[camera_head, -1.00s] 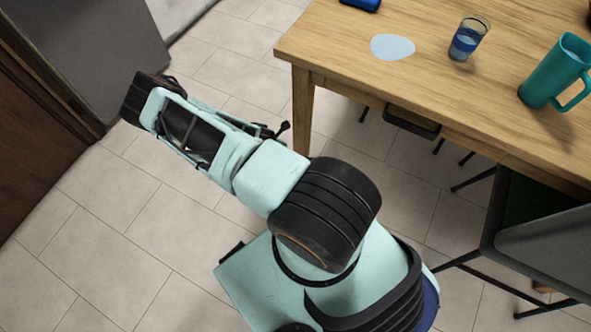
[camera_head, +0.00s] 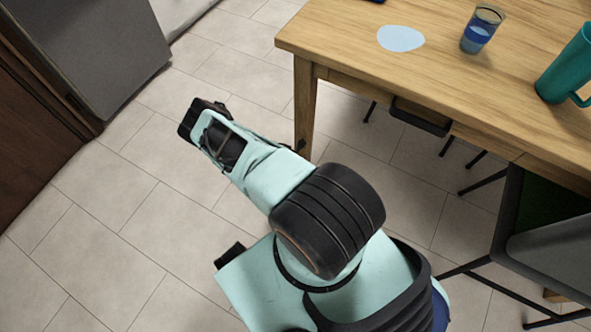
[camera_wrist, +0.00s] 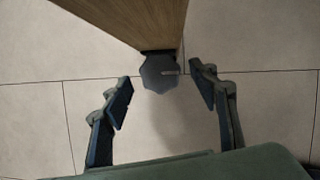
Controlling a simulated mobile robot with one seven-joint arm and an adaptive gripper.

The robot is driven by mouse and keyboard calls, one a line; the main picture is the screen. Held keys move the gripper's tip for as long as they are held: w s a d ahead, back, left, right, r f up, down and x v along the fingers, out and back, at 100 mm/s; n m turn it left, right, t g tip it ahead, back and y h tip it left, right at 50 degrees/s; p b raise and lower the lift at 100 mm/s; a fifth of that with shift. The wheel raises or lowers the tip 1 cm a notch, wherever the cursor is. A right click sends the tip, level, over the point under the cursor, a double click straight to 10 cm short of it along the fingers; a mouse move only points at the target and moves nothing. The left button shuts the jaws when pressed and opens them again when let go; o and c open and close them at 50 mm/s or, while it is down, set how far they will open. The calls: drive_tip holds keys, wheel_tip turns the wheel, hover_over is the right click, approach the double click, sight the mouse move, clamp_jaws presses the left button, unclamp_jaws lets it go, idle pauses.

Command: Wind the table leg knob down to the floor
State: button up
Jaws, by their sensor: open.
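The table leg (camera_head: 305,105) stands at the near left corner of the wooden table, and its lower part shows in the wrist view (camera_wrist: 150,25). The knob (camera_wrist: 158,74) is a grey, faceted disc with a pale slot, just under the leg's end, above the tiled floor. My gripper (camera_wrist: 160,92) is open, with one fingertip on either side of the knob and visible gaps between them. How far the knob is from the floor I cannot tell.
A dark chair (camera_head: 545,230) stands at the right. A grey cabinet (camera_head: 95,50) is at the upper left. The tiled floor (camera_head: 90,240) at left is clear.

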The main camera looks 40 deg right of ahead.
drive_tip(key=shift+w+d+f, duration=0.1)
drive_tip(key=shift+d+f, duration=0.05)
drive_tip(key=shift+f, duration=0.2)
drive_tip(key=shift+c, duration=0.6)
drive_tip(key=c, duration=1)
drive_tip(key=shift+c, duration=0.2)
drive_tip(key=shift+m+b, duration=0.3)
drive_tip(key=shift+m, duration=0.1)
drive_tip(key=shift+w+f+m+g+h+b, duration=0.15)
drive_tip(key=shift+m+g+h+b, duration=0.3)
drive_tip(key=shift+m+b, duration=0.65)
drive_tip(key=shift+w+m+g+b, duration=0.15)
drive_tip(key=shift+m+g+b, duration=0.55)
drive_tip(key=shift+m, duration=0.8)
drive_tip(key=shift+r, duration=0.2)
